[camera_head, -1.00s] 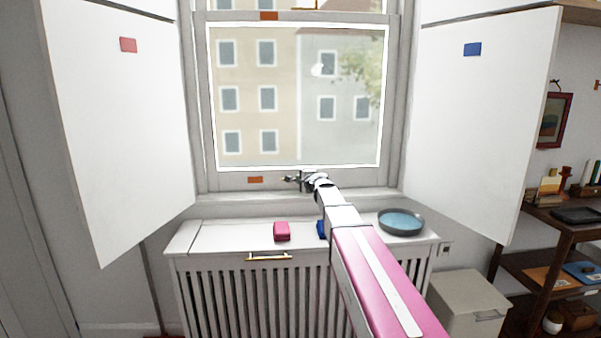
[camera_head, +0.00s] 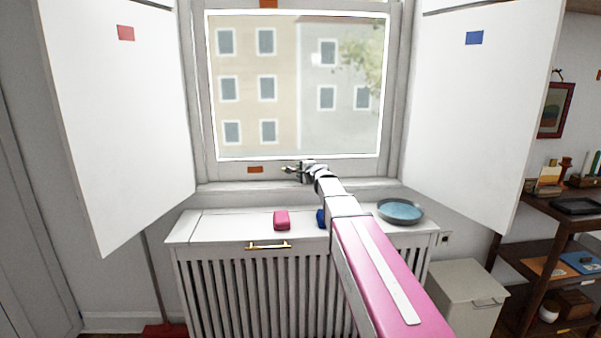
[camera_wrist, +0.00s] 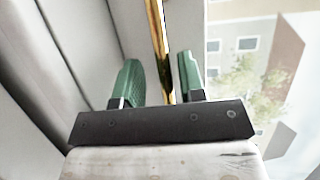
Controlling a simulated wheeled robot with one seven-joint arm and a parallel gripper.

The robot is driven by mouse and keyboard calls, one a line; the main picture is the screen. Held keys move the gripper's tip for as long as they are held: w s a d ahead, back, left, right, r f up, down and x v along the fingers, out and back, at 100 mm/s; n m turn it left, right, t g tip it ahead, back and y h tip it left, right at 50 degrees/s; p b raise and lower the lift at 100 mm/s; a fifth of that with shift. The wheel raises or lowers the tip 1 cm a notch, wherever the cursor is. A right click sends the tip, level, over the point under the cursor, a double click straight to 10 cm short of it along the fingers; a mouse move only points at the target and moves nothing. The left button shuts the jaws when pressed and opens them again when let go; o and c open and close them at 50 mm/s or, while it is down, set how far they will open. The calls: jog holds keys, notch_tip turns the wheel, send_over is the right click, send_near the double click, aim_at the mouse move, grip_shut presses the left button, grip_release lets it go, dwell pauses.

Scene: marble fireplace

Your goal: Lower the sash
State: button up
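The window sash (camera_head: 230,171) is a white frame around a large pane, with an orange tag on its bottom rail, just above the sill. My gripper (camera_head: 289,169) is at this bottom rail, right of the tag. In the wrist view, a thin gold bar (camera_wrist: 158,40) runs between the two green fingertips of my gripper (camera_wrist: 160,75). The fingers stand apart on either side of the bar, with a visible gap on the left and a narrower one on the right. The pane (camera_wrist: 250,85) shows at the right there.
White shutters (camera_head: 115,130) (camera_head: 475,120) stand open at both sides. On the radiator cover (camera_head: 240,225) below lie a pink object (camera_head: 282,220), a blue object (camera_head: 321,218) partly behind my arm, and a blue-grey dish (camera_head: 400,211). A bin (camera_head: 462,290) and shelves stand right.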

jog(key=v, duration=1)
jog(key=shift+s, duration=0.15)
jog(key=shift+d, duration=0.1)
